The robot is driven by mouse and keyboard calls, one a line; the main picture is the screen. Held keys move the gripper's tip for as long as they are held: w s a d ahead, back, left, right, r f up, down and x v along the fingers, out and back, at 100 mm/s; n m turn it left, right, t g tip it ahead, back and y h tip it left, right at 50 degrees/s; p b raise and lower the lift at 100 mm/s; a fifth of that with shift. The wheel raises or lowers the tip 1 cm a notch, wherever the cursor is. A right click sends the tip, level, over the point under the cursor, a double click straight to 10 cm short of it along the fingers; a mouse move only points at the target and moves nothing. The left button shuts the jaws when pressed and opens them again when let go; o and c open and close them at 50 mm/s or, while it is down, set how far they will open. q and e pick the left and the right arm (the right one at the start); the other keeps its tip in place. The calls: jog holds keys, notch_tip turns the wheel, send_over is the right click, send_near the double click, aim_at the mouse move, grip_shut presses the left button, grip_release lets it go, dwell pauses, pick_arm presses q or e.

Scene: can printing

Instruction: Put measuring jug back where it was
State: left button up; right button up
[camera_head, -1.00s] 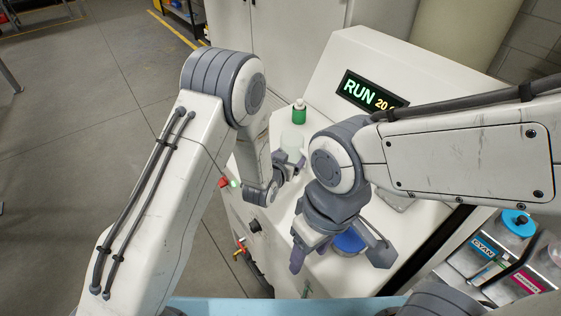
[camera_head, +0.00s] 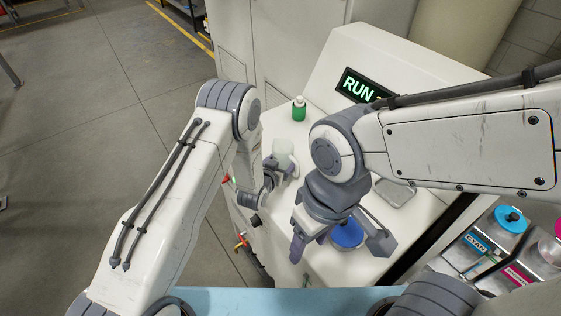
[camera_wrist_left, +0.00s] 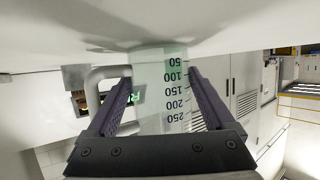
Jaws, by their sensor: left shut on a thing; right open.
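The measuring jug (camera_head: 284,149) is clear, pale green, and stands on or just above the white machine top in the head view. In the left wrist view the jug (camera_wrist_left: 161,85) sits between the fingers, its scale marks and handle visible. One end of it is close to the white surface; I cannot tell whether it touches. My left gripper (camera_head: 280,168) is shut on the jug; it also shows in the left wrist view (camera_wrist_left: 160,110). My right gripper (camera_head: 335,245) is open, pointing down above a blue round thing (camera_head: 347,235).
The machine's RUN display (camera_head: 362,88) is partly covered by my right arm. A metal tray (camera_head: 396,192) lies to the right. Ink pots, one marked cyan (camera_head: 510,219), stand at lower right.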

pick_arm(q)
jog(key=shift+f, duration=0.2)
jog(key=o, duration=1.4)
jog(key=shift+r, duration=0.1)
jog(key=shift+r, duration=0.1)
